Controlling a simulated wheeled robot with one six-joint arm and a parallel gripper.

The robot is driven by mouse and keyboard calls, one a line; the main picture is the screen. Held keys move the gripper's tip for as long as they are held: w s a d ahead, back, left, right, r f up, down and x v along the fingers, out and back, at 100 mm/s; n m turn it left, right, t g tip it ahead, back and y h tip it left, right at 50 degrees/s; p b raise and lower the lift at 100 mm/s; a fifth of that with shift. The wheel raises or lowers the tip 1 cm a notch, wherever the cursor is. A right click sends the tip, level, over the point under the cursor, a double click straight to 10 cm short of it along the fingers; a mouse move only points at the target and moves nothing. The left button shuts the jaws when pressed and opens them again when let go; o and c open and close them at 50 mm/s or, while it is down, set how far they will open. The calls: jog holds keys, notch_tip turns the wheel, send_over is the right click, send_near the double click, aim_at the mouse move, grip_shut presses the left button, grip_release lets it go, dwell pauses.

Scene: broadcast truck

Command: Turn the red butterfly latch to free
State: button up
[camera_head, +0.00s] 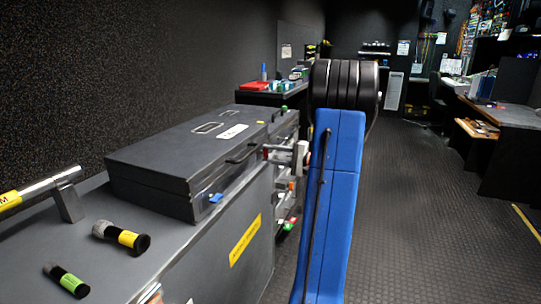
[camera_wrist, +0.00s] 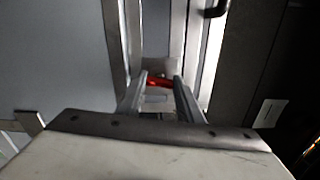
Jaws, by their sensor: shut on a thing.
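The red butterfly latch (camera_wrist: 158,82) shows in the wrist view as a small red piece between the two fingertips. My gripper (camera_wrist: 160,88) is shut on it, with one finger on each side. A pale metal plate surrounds the red piece, and its lower part is hard to make out. In the head view my gripper (camera_head: 285,155) is beside the front of the dark case, near its handle. The latch cannot be clearly told apart there, and its angle is unclear.
The dark case (camera_head: 165,158) with a handle lies on a grey cabinet (camera_head: 185,262). A blue latch (camera_head: 216,198) is on its front. Yellow-banded (camera_head: 122,237) and green-banded (camera_head: 66,280) cylinders lie near. The floor (camera_head: 430,220) at right is clear.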

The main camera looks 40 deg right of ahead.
dwell(0.3)
jog(key=shift+f, duration=0.1)
jog(key=o, duration=1.1)
jog(key=shift+s, duration=0.1)
jog(key=v, duration=1.7)
jog(key=shift+s+d, duration=0.15)
